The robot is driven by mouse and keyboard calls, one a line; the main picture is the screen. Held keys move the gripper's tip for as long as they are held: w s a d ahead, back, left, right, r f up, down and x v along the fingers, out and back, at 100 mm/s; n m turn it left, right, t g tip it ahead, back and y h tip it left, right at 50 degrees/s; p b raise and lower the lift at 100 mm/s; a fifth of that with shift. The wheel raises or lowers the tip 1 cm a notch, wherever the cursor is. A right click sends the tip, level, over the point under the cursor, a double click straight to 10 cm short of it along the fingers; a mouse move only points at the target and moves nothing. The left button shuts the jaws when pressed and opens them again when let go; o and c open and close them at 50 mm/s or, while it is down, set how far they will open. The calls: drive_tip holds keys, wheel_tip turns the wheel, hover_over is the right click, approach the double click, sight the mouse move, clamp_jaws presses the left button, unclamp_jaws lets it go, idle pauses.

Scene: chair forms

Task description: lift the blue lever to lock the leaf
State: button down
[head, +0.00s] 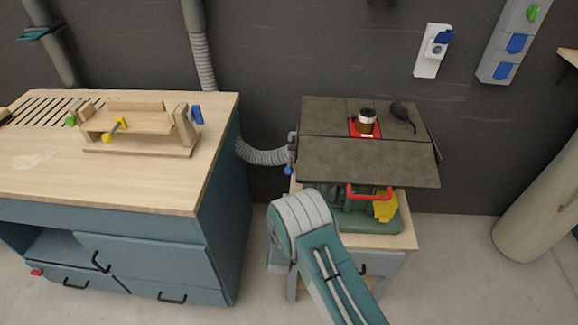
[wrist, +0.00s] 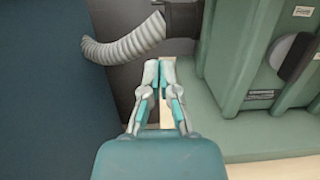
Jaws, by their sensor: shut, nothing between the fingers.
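A small blue-ended lever (head: 288,171) hangs by a grey bracket at the left edge of the dark table top (head: 365,163), whose front section looks like the leaf. The lever does not show clearly in the wrist view. My gripper (wrist: 160,70) is shut and empty in the wrist view, its fingertips near each other. It points into the gap between a dark blue cabinet side and a green machine housing (wrist: 235,70). In the head view my arm hides the gripper, in front of the dark-topped table's left side.
A grey ribbed hose (head: 262,153) runs behind the lever and also shows in the wrist view (wrist: 125,38). A workbench (head: 150,205) with a wooden jig (head: 135,130) stands left. A red handle (head: 368,192) and yellow part (head: 385,207) sit under the top.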

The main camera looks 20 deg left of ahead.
sight(291, 174)
drive_tip(key=shift+d, duration=0.35)
drive_tip(key=x, duration=1)
drive_tip(key=s+r, duration=0.2)
drive_tip(key=s, duration=0.1)
drive_tip(key=shift+d+r, duration=0.1)
drive_tip(key=shift+r, duration=0.2)
